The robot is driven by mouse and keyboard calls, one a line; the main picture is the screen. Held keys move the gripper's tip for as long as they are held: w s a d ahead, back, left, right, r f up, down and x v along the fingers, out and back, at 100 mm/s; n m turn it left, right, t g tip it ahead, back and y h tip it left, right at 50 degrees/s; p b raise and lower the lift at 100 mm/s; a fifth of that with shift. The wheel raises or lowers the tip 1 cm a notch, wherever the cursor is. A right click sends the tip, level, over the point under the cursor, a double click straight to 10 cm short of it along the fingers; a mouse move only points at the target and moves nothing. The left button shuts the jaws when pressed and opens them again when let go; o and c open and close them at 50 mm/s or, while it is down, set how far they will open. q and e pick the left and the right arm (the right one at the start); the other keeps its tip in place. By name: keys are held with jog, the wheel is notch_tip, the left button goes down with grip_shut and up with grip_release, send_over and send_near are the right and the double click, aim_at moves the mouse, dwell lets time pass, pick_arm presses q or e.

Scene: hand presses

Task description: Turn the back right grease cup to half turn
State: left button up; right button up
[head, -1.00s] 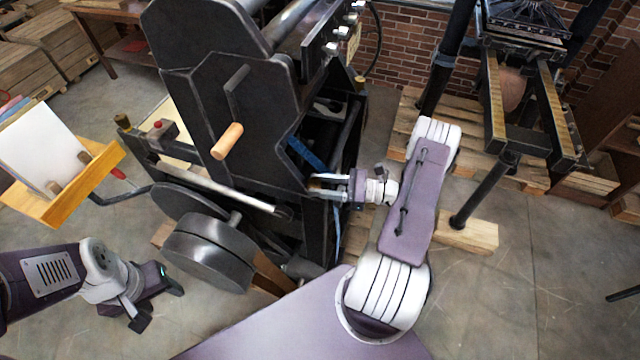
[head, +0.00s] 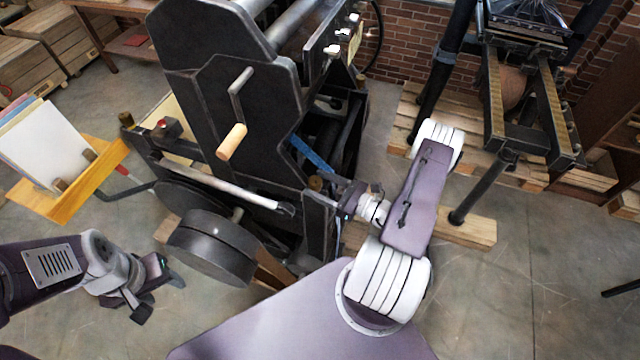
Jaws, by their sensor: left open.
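A brass grease cup (head: 315,183) sits on the near right corner of the dark press frame. Another brass cup (head: 126,119) is on the press's left end, and a small one (head: 360,80) shows at the back right of the frame. I cannot tell any cup's turn angle. My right gripper (head: 328,184) is just right of the near right cup, its fingers pointing left at it. Its fingertips are small and dark, so I cannot tell whether they touch the cup or how far apart they are. My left gripper (head: 164,297) is open and empty, low left over the floor.
The dark press (head: 215,100) has a wooden-handled crank (head: 232,142) and a round drum (head: 212,248) at its front. A yellow wooden rack (head: 75,190) with papers stands left. A second press (head: 535,120) on pallets is at the right.

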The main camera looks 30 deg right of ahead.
jog(key=b+v, duration=0.2)
jog(key=v, duration=0.7)
jog(key=w+r+n+g+b, duration=0.1)
jog(key=g+b, duration=0.1)
jog(key=w+r+n+g+b, duration=0.1)
jog(key=g+b, duration=0.1)
jog(key=w+d+r+n+g+y+b, duration=0.1)
jog(key=r+g+b, duration=0.1)
jog(key=shift+w+r+g, duration=0.1)
jog(key=shift+w+g, duration=0.25)
jog(key=shift+g, duration=0.05)
